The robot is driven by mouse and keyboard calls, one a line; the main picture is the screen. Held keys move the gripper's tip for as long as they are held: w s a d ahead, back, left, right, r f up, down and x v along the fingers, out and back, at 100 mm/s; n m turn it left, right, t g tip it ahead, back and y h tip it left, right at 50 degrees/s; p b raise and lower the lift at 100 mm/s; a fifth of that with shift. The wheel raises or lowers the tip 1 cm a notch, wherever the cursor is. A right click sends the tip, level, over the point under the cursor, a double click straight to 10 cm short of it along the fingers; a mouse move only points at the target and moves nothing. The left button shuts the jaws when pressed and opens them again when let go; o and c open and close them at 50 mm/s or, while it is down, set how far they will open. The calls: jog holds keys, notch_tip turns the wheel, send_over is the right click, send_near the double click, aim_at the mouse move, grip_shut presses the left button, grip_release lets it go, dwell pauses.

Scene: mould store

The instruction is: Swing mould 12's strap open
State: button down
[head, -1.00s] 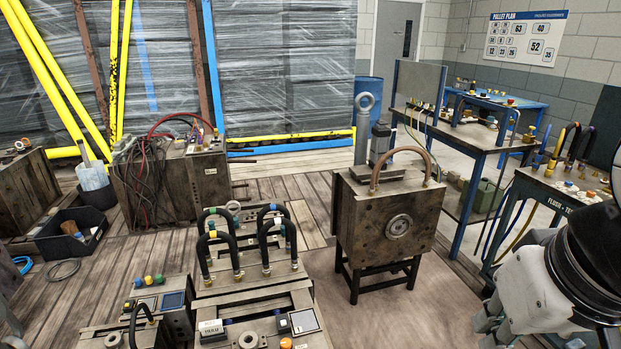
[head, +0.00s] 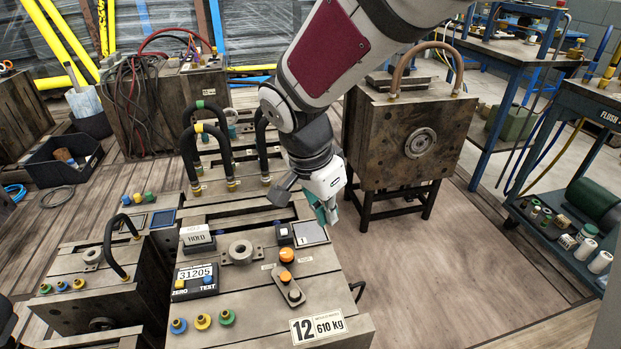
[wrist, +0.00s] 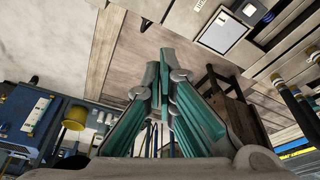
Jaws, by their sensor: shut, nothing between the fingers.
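Mould 12 (head: 265,318) stands at the bottom centre of the head view, with a "12, 610 kg" label (head: 318,326) on its front right corner. Its strap (head: 293,295) looks like a short grey metal bar on the top face, with an orange knob (head: 287,277) on it. Another orange knob (head: 286,255) sits just behind. My gripper (head: 331,216) is shut and empty, above and behind the mould's right rear edge, apart from the strap. In the wrist view its teal-padded fingers (wrist: 166,62) are together; the strap is not clearly seen there.
A display (head: 195,274), a "HOLD" block (head: 197,236) and a ring fitting (head: 240,252) share mould 12's top. Black hoses (head: 222,150) rise behind. A tall mould on a stand (head: 395,140) is beyond my gripper. The floor (head: 450,270) at right is clear.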

jog(key=m+b, duration=0.2)
jog(key=b, duration=0.1)
send_over(304, 273)
notch_tip(304, 273, down, 9)
jog(key=shift+h, duration=0.4)
jog(key=b+x, duration=0.3)
jog(key=x, duration=0.7)
jog(key=shift+a+b, duration=0.1)
jog(key=shift+b, duration=0.25)
jog(key=s+a, duration=0.1)
jog(key=a, duration=0.1)
jog(key=shift+s+a+r+b, duration=0.25)
jog(key=shift+s+a+b, duration=0.1)
jog(key=shift+s, duration=0.05)
jog(key=shift+s+a, duration=0.35)
jog(key=shift+r, duration=0.1)
jog(key=shift+n, duration=0.3)
